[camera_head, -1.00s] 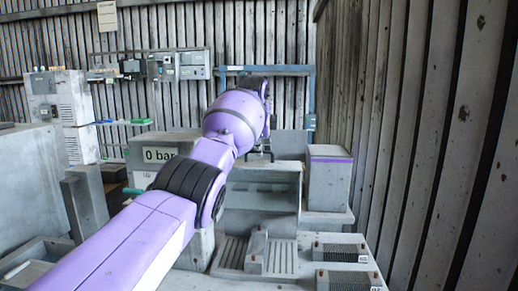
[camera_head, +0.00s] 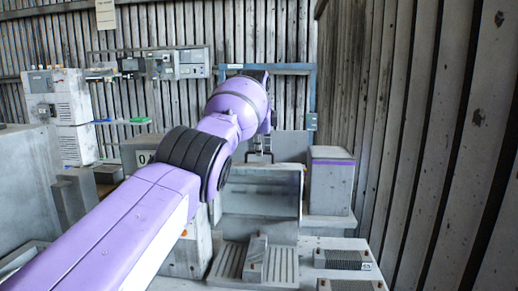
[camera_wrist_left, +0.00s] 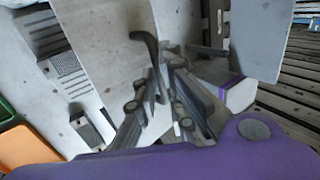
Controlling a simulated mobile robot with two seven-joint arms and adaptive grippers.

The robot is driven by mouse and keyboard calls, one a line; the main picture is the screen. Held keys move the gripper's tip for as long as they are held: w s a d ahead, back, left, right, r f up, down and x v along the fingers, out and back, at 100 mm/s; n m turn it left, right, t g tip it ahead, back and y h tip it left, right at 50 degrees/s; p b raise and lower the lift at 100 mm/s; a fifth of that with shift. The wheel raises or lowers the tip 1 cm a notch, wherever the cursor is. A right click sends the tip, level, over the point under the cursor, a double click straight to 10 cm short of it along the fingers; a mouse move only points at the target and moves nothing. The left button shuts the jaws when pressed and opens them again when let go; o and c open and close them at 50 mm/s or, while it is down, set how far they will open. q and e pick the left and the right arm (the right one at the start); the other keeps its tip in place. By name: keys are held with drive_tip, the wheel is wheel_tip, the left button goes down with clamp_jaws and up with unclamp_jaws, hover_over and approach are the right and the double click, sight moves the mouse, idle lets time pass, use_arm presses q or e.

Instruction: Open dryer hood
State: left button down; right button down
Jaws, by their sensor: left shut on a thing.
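The dryer (camera_head: 258,200) is a grey unit with a hood, at the middle of the head view beyond my left arm. Its front looks hollow and curved, but I cannot tell how far the hood is raised. My left gripper (camera_head: 260,149) is above the dryer's top edge, small and partly hidden by my purple wrist. In the left wrist view the gripper (camera_wrist_left: 165,92) is shut on a dark bent handle (camera_wrist_left: 146,42), beside a pale flat panel (camera_wrist_left: 110,35). The grip itself is partly hidden by the fingers. My right gripper is not in view.
A grey box with a purple band (camera_head: 331,185) stands close to the dryer's right. Dark ribbed blocks (camera_head: 343,259) lie on the bench in front. A slatted wall (camera_head: 440,130) bounds the right side. My arm covers much of the left.

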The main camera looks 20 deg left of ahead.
use_arm(q)
drive_tip(key=c, duration=1.8)
unclamp_jaws()
drive_tip(key=shift+w+r, duration=0.15)
drive_tip(key=shift+r, duration=0.2)
drive_tip(key=shift+c, duration=0.2)
drive_tip(key=shift+f, duration=0.15)
drive_tip(key=v, duration=1.2)
drive_tip(key=shift+d+f, duration=0.1)
